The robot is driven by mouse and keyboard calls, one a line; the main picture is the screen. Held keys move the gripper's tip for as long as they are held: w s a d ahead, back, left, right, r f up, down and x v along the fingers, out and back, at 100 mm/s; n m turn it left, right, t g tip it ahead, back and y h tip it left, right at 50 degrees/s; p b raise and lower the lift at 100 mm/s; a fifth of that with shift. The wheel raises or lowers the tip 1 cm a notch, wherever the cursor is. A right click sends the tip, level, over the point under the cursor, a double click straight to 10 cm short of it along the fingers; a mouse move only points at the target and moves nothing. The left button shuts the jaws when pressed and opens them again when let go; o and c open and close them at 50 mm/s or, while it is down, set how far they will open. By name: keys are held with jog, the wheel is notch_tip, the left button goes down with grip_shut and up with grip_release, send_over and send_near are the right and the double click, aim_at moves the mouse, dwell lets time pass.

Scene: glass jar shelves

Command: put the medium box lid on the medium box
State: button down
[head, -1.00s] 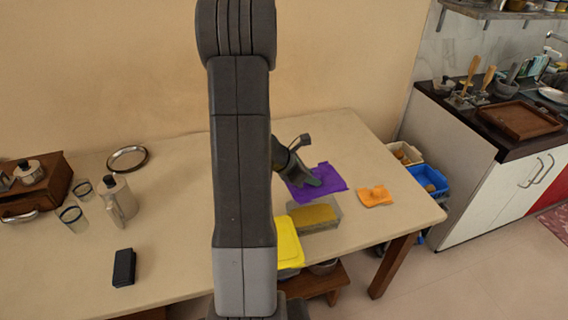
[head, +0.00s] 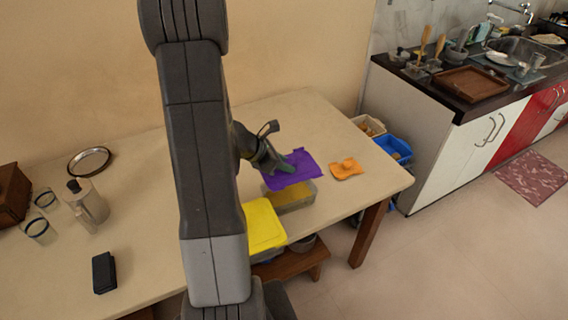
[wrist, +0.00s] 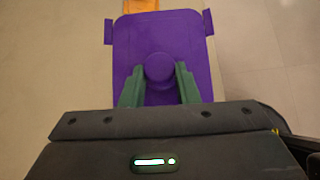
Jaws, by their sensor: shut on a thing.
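The purple lid (head: 291,172), which I take to be the medium box lid, has a round knob and side tabs. My gripper (head: 281,165) is shut on its knob; in the wrist view the green fingers (wrist: 159,84) stand on either side of the purple knob (wrist: 159,67). The clear box (head: 293,203) with yellowish contents, apparently the medium box, stands on the table just in front of and below the lid. The lid hides the box's back part in the head view. Whether they touch cannot be told. The box is not visible in the wrist view.
An orange lid (head: 346,168) lies to the right. A jug (head: 88,201), glasses and a black case (head: 103,272) stand far left. Bare table lies behind the lids.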

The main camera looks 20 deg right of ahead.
notch_tip(320, 180, down, 6)
jog(key=b, duration=0.6)
jog(key=shift+f, duration=0.25)
jog(key=shift+f+b, duration=0.5)
jog(key=shift+b, duration=0.3)
jog(key=shift+s, duration=0.1)
jog(key=shift+a+f+b, duration=0.1)
jog(key=shift+f+b, duration=0.2)
jog(key=shift+b, duration=0.5)
jog(key=shift+a+h+b, duration=0.1)
jog(key=shift+h+b, duration=0.6)
jog(key=shift+b, duration=0.65)
jog(key=shift+r, duration=0.1)
